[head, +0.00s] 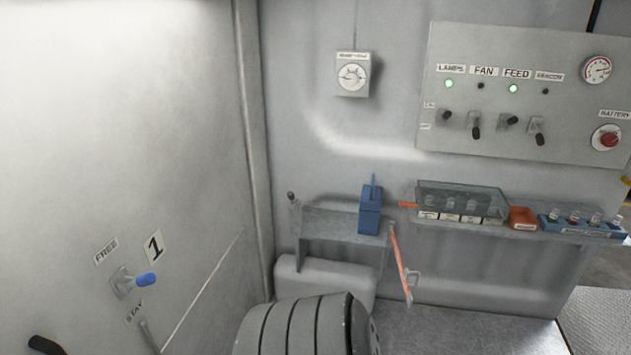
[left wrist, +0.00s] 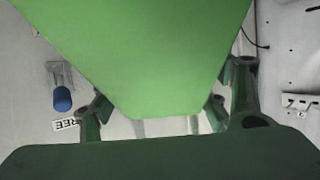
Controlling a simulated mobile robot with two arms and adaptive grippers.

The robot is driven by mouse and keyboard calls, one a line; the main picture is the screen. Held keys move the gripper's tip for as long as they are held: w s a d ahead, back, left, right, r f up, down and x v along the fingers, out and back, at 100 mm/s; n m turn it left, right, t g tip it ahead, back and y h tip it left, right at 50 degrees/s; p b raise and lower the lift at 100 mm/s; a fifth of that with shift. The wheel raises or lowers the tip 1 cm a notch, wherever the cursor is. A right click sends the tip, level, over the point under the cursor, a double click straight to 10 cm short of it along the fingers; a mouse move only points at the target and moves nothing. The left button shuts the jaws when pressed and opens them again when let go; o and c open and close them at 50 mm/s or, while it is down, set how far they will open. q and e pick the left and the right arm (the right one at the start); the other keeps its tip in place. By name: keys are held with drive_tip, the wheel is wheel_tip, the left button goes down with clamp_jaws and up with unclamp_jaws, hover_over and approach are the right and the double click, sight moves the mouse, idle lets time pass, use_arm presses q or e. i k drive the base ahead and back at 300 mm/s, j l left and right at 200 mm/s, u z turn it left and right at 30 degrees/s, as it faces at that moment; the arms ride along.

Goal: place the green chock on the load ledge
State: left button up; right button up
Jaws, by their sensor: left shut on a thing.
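The green chock (left wrist: 145,50) fills the upper middle of the left wrist view, very close to the camera. My left gripper (left wrist: 160,108) is shut on it, with a dark green finger at each side of its narrow end. The chock and both grippers are out of the head view. A narrow grey ledge (head: 328,222) is on the back wall in the head view, with a blue block (head: 370,210) at its right end. A longer grey shelf (head: 500,230) is to its right. I cannot tell from any label which is the load ledge.
A blue-knobbed switch (head: 146,280) sticks out of the left wall; it also shows in the left wrist view (left wrist: 62,98). A ribbed grey drum (head: 300,327) stands below the ledge. An orange lever (head: 401,262) hangs beside it. A switch panel (head: 520,95) is upper right.

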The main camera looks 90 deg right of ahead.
sight(322, 221)
drive_tip(key=z, duration=1.8)
drive_tip(key=i+l+z, duration=0.15)
drive_tip(key=z, duration=0.3)
drive_tip(key=i+l+z, duration=0.15)
drive_tip(key=z, duration=0.35)
drive_tip(key=i+z, duration=0.2)
drive_tip(key=z, duration=0.25)
drive_tip(key=i, duration=1.7)
drive_tip(key=i+j, duration=0.2)
drive_tip(key=i, duration=0.2)
